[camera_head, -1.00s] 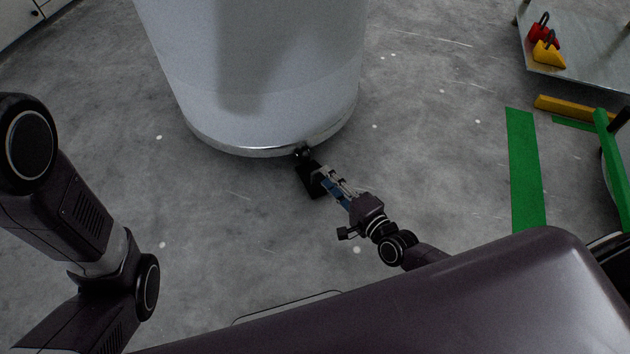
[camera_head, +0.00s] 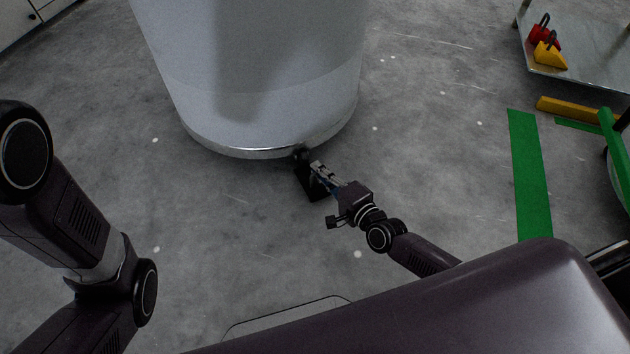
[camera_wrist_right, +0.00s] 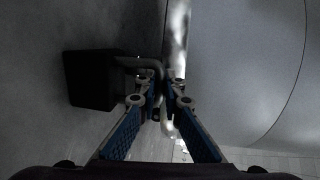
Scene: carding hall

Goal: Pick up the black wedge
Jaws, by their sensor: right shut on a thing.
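The black wedge (camera_head: 308,184) is on the floor close to the bottom rim of the large grey cylinder. In the right wrist view it is a dark block (camera_wrist_right: 90,80) left of the fingers, with a bent handle (camera_wrist_right: 150,66) reaching between them. My right gripper (camera_head: 318,170) is at the wedge, its fingers shut on the handle. The fingertips also show in the wrist view (camera_wrist_right: 163,98). They partly cover the wedge in the head view. My left arm shows at the left, but its gripper is out of the picture.
The large grey cylinder (camera_head: 260,90) stands right behind the wedge. A metal platform (camera_head: 590,45) at upper right bears a red wedge (camera_head: 541,36) and a yellow wedge (camera_head: 550,56). Green floor tape (camera_head: 530,170) and a yellow bar (camera_head: 575,108) lie at right. Floor to the left is clear.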

